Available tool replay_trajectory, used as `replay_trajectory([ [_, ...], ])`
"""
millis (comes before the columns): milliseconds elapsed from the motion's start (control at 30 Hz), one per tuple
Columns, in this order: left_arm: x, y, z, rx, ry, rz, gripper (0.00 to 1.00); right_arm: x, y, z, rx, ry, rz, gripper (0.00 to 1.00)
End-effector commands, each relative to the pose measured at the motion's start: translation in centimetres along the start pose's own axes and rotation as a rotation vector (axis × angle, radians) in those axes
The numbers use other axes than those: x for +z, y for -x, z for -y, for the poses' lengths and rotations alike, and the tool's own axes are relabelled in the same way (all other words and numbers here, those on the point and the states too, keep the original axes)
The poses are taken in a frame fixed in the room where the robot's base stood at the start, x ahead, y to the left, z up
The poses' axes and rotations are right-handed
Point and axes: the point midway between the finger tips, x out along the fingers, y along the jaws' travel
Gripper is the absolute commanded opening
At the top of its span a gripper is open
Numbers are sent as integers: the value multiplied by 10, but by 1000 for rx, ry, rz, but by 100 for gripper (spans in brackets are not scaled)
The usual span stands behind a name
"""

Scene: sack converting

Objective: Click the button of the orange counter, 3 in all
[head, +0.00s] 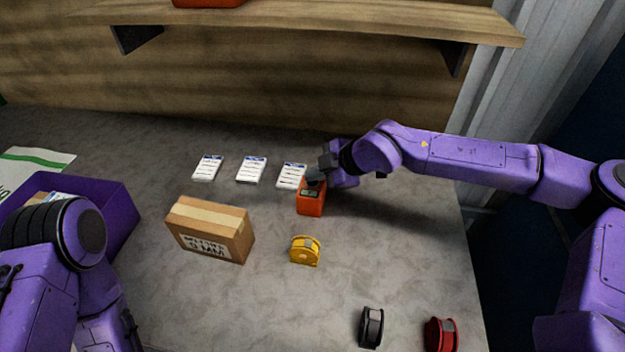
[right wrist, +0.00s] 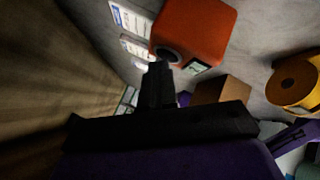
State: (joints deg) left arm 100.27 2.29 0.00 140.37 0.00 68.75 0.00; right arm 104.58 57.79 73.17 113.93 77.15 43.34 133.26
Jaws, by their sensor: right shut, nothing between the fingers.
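The orange counter (head: 311,201) stands on the grey table, right of the middle of the head view, with a small display on its upper part. In the right wrist view the counter (right wrist: 196,28) shows at the top, with a dark round button (right wrist: 168,55) and its display (right wrist: 197,67). My right gripper (head: 314,174) is shut and empty, its fingertips at the top of the counter. In the right wrist view its fingertips (right wrist: 158,72) are close to the button; I cannot tell whether they touch it. My left arm is at the lower left; its gripper is not seen.
Several white cards, one of them (head: 251,169), lie behind. A purple bin (head: 118,208) is at left. A wooden shelf (head: 330,22) overhangs the back.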

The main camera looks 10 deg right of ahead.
Motion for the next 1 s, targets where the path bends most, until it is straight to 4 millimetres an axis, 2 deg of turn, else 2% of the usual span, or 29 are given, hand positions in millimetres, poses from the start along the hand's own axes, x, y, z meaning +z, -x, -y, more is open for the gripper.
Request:
replay_trajectory([
  [267, 0, 1, 0, 0, 0, 0, 91, 0, 0, 1, -3, -2, 2, 0],
  [600, -5, 12, 1, 0, 0, 0, 91, -9, 13, -9, -3, -1, 1, 0],
  [1000, -6, 15, 1, 0, 0, 0, 91, -11, 16, -12, -1, -1, 1, 0],
])
